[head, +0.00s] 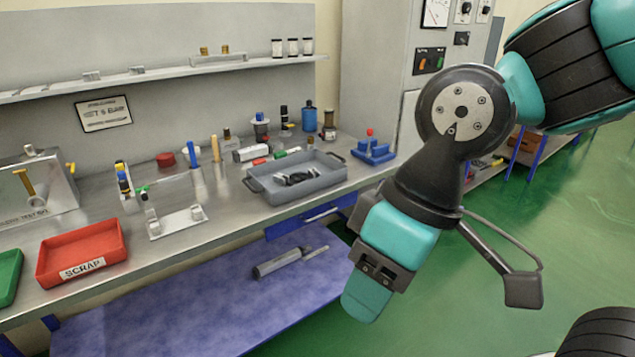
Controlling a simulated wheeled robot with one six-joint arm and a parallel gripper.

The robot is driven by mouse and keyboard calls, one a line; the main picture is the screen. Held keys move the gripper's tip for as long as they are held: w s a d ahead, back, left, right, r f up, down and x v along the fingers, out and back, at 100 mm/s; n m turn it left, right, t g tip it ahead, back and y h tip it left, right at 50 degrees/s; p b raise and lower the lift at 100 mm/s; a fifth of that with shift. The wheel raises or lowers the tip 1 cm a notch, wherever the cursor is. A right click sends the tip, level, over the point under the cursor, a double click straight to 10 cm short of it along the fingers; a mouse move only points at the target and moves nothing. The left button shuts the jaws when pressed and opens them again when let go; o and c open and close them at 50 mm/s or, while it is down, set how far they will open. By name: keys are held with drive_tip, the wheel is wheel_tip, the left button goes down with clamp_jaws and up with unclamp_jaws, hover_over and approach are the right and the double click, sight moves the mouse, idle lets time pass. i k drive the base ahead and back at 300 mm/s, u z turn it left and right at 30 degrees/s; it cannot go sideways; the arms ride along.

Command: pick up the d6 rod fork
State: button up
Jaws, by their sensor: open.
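I cannot single out the d6 rod fork with certainty. Several small dark and light parts (295,179) lie heaped in a grey tray (277,196) on the bench, too small to name one by one. My gripper (366,300) hangs at the lower end of my arm, right of the tray and in front of the bench edge. Nothing shows held in it. Its fingers are seen from the side, so the gap between them is hidden.
A red SCRAP bin (82,252) and a green bin (9,277) stand at the bench's left. A metal fixture (176,222) stands between SCRAP bin and tray. A blue holder (373,151) is right of the tray. A grey cylinder (278,264) lies on the lower shelf.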

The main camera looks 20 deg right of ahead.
sight(312, 173)
drive_tip(key=z, duration=0.45)
drive_tip(key=i, duration=1.95)
drive_tip(key=u, duration=0.4)
